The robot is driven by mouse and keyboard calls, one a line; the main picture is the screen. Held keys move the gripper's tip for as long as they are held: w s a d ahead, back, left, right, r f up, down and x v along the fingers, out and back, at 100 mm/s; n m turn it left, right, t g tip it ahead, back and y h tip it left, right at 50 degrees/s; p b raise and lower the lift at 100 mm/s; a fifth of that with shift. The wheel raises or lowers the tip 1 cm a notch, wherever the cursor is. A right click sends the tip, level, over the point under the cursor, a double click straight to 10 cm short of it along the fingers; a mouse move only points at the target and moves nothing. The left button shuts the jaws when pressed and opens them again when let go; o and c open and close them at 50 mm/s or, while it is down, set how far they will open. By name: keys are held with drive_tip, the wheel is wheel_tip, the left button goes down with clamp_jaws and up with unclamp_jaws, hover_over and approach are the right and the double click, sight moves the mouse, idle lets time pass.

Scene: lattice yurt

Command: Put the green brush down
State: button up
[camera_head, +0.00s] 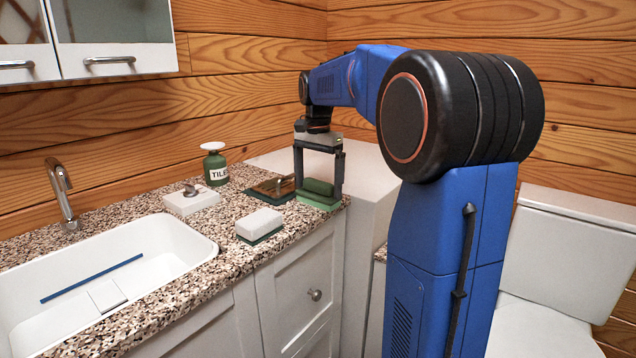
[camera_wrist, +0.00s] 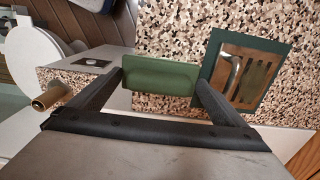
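The green brush (camera_head: 318,187) is between the two fingers of my gripper (camera_head: 319,180) at the right front corner of the speckled counter. In the wrist view, the brush (camera_wrist: 160,76) is a rounded green block lying crosswise. The fingertips (camera_wrist: 160,80) meet its two ends, so my gripper is shut on it. In the head view, a paler green layer shows under the brush, low over the counter corner. I cannot tell whether it touches the counter.
A dark green mat (camera_head: 258,191) with brown pieces lies just left of my gripper; it also shows in the wrist view (camera_wrist: 212,62). A white-and-green sponge (camera_head: 259,222), a white soap dish (camera_head: 190,203) and a green bottle (camera_head: 215,170) stand further left, by the sink (camera_head: 190,238).

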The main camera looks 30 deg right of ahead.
sight(316, 181)
wheel_tip(316, 181, up, 17)
drive_tip(key=shift+a+r, duration=0.2)
drive_tip(key=shift+a, duration=0.05)
idle(0.4)
drive_tip(key=s+a+f+n+t, duration=0.1)
drive_tip(key=s+a+f+n, duration=0.2)
drive_tip(key=s+a+f, duration=0.3)
drive_tip(key=s+a+f+n+t, duration=0.1)
drive_tip(key=s+a+f+n, duration=0.35)
drive_tip(key=s, duration=0.35)
drive_tip(key=s+a+f+n+t, duration=0.1)
drive_tip(key=s+a+f+n, duration=0.1)
drive_tip(key=s+f, duration=0.6)
drive_tip(key=s+a+f+n+t, duration=0.1)
drive_tip(key=s+a+f+n, duration=0.2)
drive_tip(key=s+f, duration=0.5)
wheel_tip(316, 181, down, 5)
drive_tip(key=shift+s+f+n+t, duration=0.2)
drive_tip(key=shift+n+t, duration=0.2)
drive_tip(key=shift+n, duration=0.35)
drive_tip(key=shift+o, duration=0.5)
drive_tip(key=shift+w+r, duration=0.1)
drive_tip(key=shift+r, duration=0.05)
